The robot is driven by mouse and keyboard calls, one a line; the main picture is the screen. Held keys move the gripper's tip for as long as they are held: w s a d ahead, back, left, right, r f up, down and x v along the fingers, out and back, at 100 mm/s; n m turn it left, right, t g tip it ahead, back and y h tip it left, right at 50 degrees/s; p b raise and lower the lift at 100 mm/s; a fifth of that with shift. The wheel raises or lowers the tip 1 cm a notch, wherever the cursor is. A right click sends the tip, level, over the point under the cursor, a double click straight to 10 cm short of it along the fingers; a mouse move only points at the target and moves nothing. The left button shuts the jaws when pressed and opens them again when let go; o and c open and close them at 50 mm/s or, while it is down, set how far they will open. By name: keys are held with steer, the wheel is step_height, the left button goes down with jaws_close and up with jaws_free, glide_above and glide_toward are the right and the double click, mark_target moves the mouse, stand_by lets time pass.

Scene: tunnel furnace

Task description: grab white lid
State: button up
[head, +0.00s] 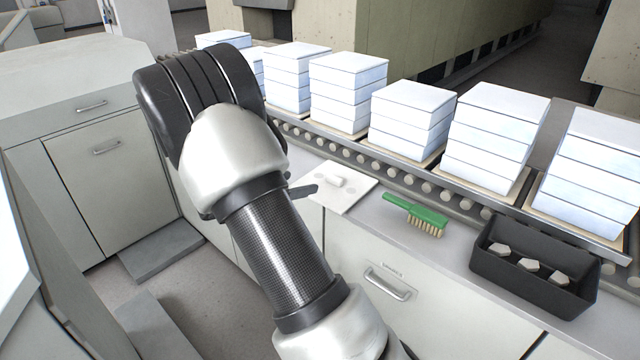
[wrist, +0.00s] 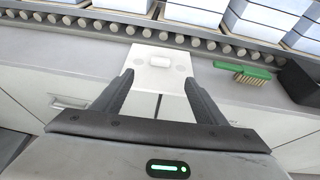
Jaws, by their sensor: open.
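The white lid (head: 343,192) is a flat square plate with a small raised handle block on top. It lies on the grey counter, partly over its front edge, left of the green brush. In the wrist view the white lid (wrist: 165,78) is straight ahead, seen between and beyond the fingertips. My gripper (wrist: 160,80) is open and empty, its two dark fingers spread on either side of the lid's near part. In the head view my arm hides most of the gripper; one dark finger shows beside the lid's left edge. I cannot tell whether it touches the lid.
A green brush (head: 418,215) and a black bin (head: 535,278) with several light pieces stand to the right on the counter. Behind runs a roller conveyor (head: 425,187) with stacks of white blocks (head: 405,118). Drawers with handles (head: 388,283) are below the counter.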

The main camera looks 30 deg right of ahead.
glide_toward(335, 176)
steer(key=shift+d+f, duration=0.25)
steer(key=shift+d, duration=0.45)
steer(key=shift+b+x, duration=0.35)
steer(key=shift+x, duration=2.8)
steer(key=shift+w+a+f, duration=0.1)
steer(key=shift+w, duration=0.05)
steer(key=c, duration=1.3)
steer(key=shift+c, duration=1.3)
